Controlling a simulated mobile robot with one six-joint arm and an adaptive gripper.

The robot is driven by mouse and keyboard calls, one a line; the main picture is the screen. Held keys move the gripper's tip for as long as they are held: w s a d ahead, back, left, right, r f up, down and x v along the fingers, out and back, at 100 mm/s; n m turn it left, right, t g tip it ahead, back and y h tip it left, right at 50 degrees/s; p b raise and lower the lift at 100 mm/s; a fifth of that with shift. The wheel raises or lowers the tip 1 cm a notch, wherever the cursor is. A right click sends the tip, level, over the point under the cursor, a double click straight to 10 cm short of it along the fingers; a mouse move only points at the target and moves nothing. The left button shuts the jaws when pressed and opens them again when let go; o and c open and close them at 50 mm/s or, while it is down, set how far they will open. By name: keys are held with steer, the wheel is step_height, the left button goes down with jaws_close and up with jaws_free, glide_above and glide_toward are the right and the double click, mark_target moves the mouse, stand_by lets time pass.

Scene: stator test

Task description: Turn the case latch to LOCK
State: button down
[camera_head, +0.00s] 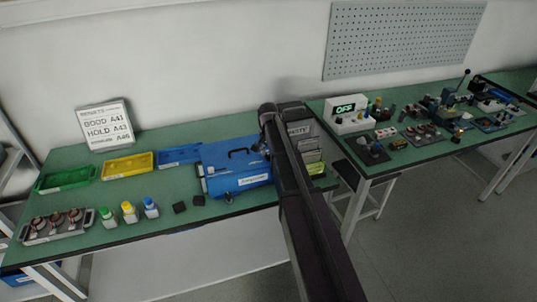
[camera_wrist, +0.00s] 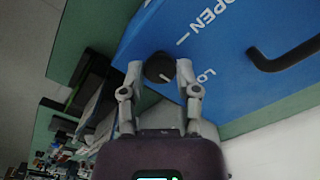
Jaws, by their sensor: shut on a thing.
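The blue case (camera_head: 237,170) lies on the green table, with a dark handle on its lid. In the wrist view the blue case (camera_wrist: 215,50) fills the upper right, with the white words "OPEN" and a partly hidden "LO..." on its face. The latch is a round dark knob (camera_wrist: 159,67) with a light pointer line. My gripper (camera_wrist: 160,71) is shut on the knob, one finger on each side. The pointer line slants toward the lower right in the wrist view. In the head view my arm hides the gripper and the knob.
The case handle (camera_wrist: 285,58) sticks up right of the knob. Green (camera_head: 68,179) and yellow (camera_head: 128,165) trays, small bottles (camera_head: 129,212) and a tray of round parts (camera_head: 58,227) stand left of the case. A second table with devices (camera_head: 349,114) is at right.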

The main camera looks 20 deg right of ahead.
steer(key=shift+c, duration=1.7)
jaws_free()
steer(key=shift+n, duration=0.4)
